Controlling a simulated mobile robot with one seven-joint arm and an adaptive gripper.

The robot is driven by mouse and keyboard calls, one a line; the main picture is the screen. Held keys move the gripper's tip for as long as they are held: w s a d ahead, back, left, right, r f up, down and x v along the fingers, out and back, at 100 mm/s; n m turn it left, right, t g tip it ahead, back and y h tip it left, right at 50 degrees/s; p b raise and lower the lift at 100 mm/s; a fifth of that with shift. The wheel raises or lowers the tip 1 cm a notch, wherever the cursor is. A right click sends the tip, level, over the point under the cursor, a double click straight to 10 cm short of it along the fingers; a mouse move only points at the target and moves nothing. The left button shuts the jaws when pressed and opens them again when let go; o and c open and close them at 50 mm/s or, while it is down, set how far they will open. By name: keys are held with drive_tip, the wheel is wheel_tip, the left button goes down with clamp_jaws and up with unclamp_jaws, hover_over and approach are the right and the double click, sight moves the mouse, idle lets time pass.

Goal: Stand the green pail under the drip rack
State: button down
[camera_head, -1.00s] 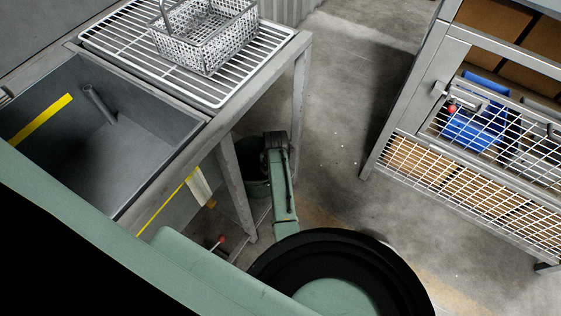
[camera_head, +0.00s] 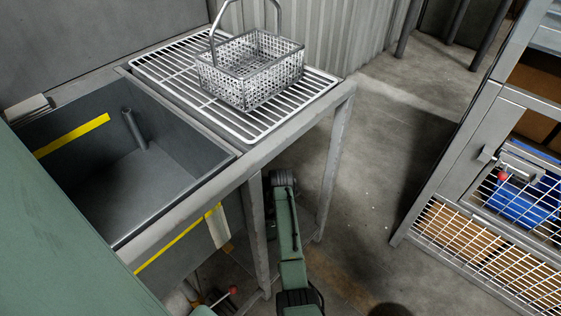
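The drip rack (camera_head: 175,78) is a white wire grid on top of the grey metal stand, right of the sink. Open space lies below it between the stand's legs. My green arm reaches into this space, and its dark end part shows just right of the front leg. My gripper's fingers are hidden beyond the arm and the stand's front rail. The green pail cannot be made out now; the stand or my arm may hide it. Whether I hold it cannot be seen.
A perforated metal basket (camera_head: 250,75) stands on the rack. The grey sink (camera_head: 90,170) is at left. The front leg (camera_head: 255,225) and far leg (camera_head: 333,165) bound the space below. A mesh-fronted cabinet (camera_head: 470,170) stands right, with clear floor (camera_head: 375,190) between.

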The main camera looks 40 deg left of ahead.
drive_tip(key=c, duration=1.7)
unclamp_jaws()
drive_tip(key=r, duration=0.8)
drive_tip(key=d+r, duration=0.1)
drive_tip(key=r, duration=0.3)
drive_tip(key=shift+s, duration=0.25)
